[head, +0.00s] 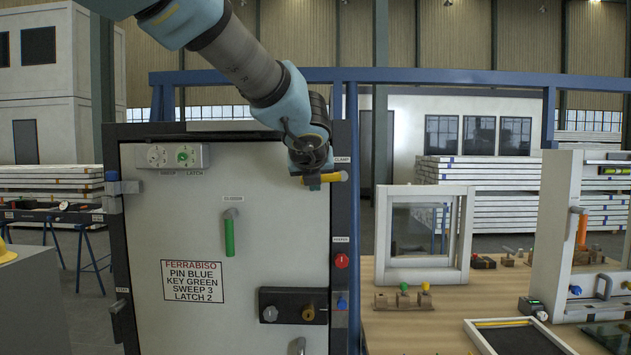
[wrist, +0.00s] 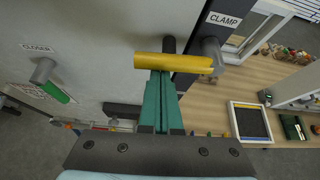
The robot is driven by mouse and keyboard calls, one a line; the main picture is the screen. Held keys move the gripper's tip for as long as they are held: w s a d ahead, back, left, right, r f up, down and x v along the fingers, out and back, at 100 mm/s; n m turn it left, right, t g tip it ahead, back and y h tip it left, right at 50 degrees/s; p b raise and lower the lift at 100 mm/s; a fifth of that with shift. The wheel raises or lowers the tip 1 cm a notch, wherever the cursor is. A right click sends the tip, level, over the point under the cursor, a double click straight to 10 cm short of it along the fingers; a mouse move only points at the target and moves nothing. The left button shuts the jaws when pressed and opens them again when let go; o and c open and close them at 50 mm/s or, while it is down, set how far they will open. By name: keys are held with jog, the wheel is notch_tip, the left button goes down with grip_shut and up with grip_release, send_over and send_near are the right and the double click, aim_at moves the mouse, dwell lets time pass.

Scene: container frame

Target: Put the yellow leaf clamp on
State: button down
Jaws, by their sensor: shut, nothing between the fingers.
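The yellow leaf clamp (head: 335,177) is a bar at the upper right edge of the grey door, beside the CLAMP label. In the wrist view the yellow bar (wrist: 172,62) lies crosswise, its right end at a grey post (wrist: 212,52) on the dark frame. My gripper (head: 313,183) is in front of the bar's left part in the head view. In the wrist view my gripper's teal fingers (wrist: 159,78) are together and empty, their tips at the bar's lower edge. I cannot tell whether they touch it.
A green closer handle (head: 229,235) hangs on the door (head: 180,230). A red knob (head: 342,261) and a blue one (head: 342,303) sit on the right frame post. A wooden table (head: 400,330) with a white window frame (head: 425,277) stands to the right.

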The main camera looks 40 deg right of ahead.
jog(key=shift+r, duration=0.1)
dwell(0.7)
notch_tip(320, 180, down, 4)
jog(key=b, duration=0.4)
jog(key=v, duration=1)
jog(key=shift+s+r, duration=0.15)
jog(key=shift+s, duration=0.25)
jog(key=shift+a, duration=0.1)
jog(key=w+a+f+n+g+y, duration=0.25)
jog(key=w+a+f+n, duration=0.35)
jog(key=a+f+n, duration=0.55)
jog(key=w+a+f+n+g+y, duration=0.1)
jog(key=w+a+f+n+y, duration=0.3)
jog(key=w+a+f+n, duration=0.7)
jog(key=s+a+f+n+g, duration=0.1)
jog(key=s+a+f+n, duration=0.2)
jog(key=a+n, duration=0.3)
jog(key=s+a+f+n+g+y, duration=0.1)
jog(key=s+a+f+n, duration=0.2)
jog(key=s+a+n, duration=0.2)
jog(key=s+a+f+n+g, duration=0.2)
jog(key=s+a+n, duration=0.3)
jog(key=a+n, duration=0.3)
jog(key=a+f, duration=0.1)
jog(key=a, duration=0.3)
jog(key=shift+f+n, duration=0.2)
jog(key=shift+n, duration=0.15)
